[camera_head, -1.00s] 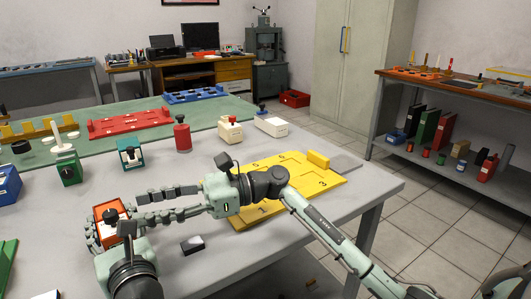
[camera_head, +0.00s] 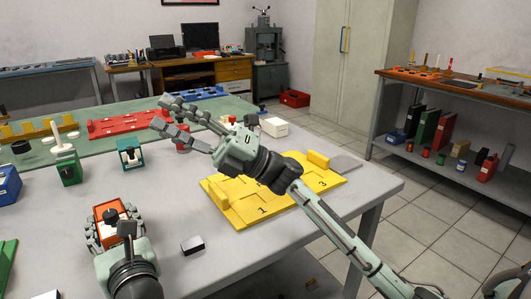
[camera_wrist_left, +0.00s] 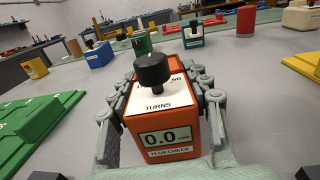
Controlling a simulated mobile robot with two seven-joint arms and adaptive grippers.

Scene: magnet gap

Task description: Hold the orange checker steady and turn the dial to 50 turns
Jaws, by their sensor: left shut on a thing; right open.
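The orange checker (camera_head: 121,212) stands on the grey table at the lower left of the head view. In the left wrist view the checker (camera_wrist_left: 185,132) has a black dial knob (camera_wrist_left: 151,68) on top, a white label reading TURNS, and a display (camera_wrist_left: 165,138) showing 0.0. My left gripper (camera_head: 108,228) is shut on the checker, with fingers along both its sides. My right gripper (camera_head: 181,127) is open and empty, raised above the table to the right of and beyond the checker, its fingers pointing up and left. It hides part of a red cylinder behind it.
A yellow numbered board (camera_head: 235,211) lies to the right, under my right arm. A small dark block (camera_head: 193,245) lies right of the checker. A green device (camera_head: 68,167) and a teal device (camera_head: 130,154) stand behind it. A green tray (camera_wrist_left: 38,108) shows in the wrist view.

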